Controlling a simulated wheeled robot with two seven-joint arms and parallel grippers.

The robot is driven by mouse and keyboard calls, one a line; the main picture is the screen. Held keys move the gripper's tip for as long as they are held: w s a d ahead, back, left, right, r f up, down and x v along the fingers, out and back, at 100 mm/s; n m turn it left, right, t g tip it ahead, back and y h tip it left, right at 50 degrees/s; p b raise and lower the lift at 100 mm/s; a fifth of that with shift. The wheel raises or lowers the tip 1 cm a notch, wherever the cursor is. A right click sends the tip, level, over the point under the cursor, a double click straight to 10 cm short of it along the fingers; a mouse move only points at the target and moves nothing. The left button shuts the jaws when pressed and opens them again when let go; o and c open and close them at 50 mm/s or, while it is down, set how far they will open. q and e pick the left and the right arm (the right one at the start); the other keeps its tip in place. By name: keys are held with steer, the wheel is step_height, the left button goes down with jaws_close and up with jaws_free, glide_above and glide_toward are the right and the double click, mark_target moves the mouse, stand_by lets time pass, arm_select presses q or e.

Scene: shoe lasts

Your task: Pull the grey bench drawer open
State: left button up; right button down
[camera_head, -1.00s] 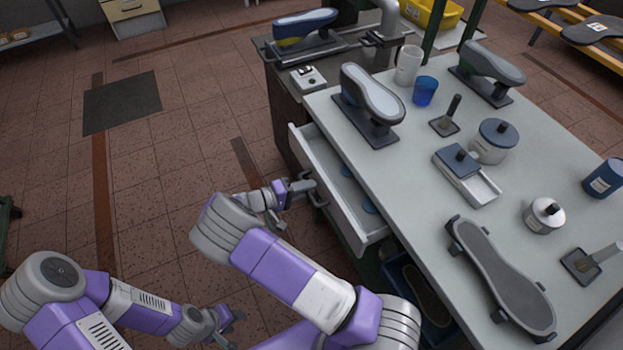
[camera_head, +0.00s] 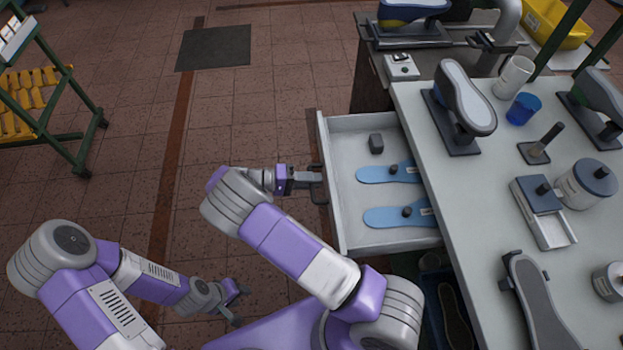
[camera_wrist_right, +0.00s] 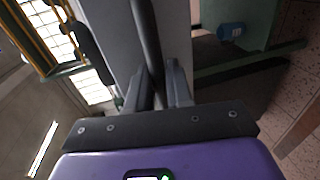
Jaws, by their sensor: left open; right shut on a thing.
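The grey bench drawer (camera_head: 350,150) is pulled well out of the left side of the bench in the head view. Its inside shows two blue insoles (camera_head: 388,173) and a small dark block (camera_head: 376,143). My right gripper (camera_head: 314,178) is shut on the drawer's dark handle (camera_head: 319,192) at the front. In the right wrist view the handle bar (camera_wrist_right: 147,40) runs between the fingers, in front of the grey drawer front (camera_wrist_right: 178,32). My left gripper (camera_head: 238,304) is open and empty, low over the floor, apart from the drawer.
The bench top (camera_head: 460,200) carries several shoe lasts, a white mug (camera_head: 513,77), a blue cup (camera_head: 523,108) and a lidded pot (camera_head: 586,184). A rack (camera_head: 45,105) stands at the far left. The floor left of the drawer is clear around a dark mat (camera_head: 214,48).

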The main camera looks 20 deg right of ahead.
steer(key=c, duration=1.2)
jaws_free()
steer(key=p+v, duration=0.1)
steer(key=v, duration=0.6)
steer(key=shift+w+a, duration=0.1)
steer(key=shift+a, duration=0.2)
steer(key=shift+r, duration=0.1)
